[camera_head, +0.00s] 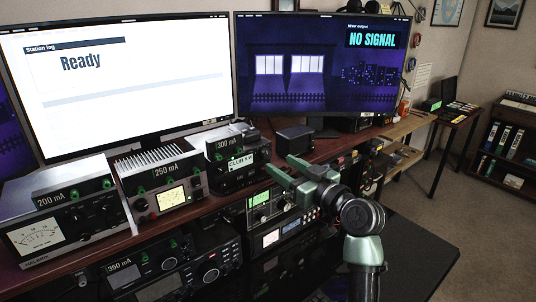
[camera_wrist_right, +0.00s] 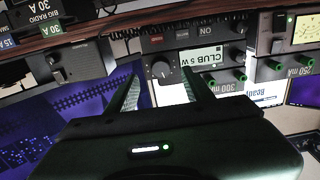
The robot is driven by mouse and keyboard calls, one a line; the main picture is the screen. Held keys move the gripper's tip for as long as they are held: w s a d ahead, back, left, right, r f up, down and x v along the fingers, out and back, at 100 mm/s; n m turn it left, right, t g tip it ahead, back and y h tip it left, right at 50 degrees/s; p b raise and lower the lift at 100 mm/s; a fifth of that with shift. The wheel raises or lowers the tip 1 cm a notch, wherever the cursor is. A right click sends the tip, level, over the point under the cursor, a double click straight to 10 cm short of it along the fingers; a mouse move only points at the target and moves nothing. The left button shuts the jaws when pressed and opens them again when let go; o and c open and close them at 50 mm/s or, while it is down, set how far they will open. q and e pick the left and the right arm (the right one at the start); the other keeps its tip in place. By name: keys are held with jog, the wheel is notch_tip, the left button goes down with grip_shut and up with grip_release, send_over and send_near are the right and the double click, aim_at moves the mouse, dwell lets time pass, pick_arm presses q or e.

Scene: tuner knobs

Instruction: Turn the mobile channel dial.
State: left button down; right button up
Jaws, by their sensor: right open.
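A small black radio with a lit "CLUB 5 W" label (camera_head: 240,162) sits on the upper shelf in the head view. It appears upside down in the wrist view, where a large dark round dial (camera_wrist_right: 160,67) and a smaller knob (camera_wrist_right: 238,56) show on its face. I cannot tell which is the mobile channel dial. My right gripper (camera_head: 278,165) is open, just right of the radio in the head view. In the wrist view the fingertips (camera_wrist_right: 165,80) straddle the large dial's line of sight, with no clear contact. My left gripper is not in view.
Meters marked 200 mA (camera_head: 70,225) and 250 mA (camera_head: 165,185) stand left of the radio. More radio gear (camera_head: 275,210) fills the lower shelf. A black box (camera_head: 294,138) sits behind my right gripper, and two monitors (camera_head: 130,85) stand behind the shelf.

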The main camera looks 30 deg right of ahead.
aim_at(268, 156)
jog(key=w, duration=0.2)
jog(key=shift+w+a+r+p, duration=0.15)
jog(key=shift+w+r+p, duration=0.1)
jog(key=shift+w+p, duration=0.1)
jog(key=shift+w+f, duration=0.2)
jog(key=shift+w, duration=1.05)
jog(key=shift+s, duration=0.1)
jog(key=c, duration=1)
grip_shut()
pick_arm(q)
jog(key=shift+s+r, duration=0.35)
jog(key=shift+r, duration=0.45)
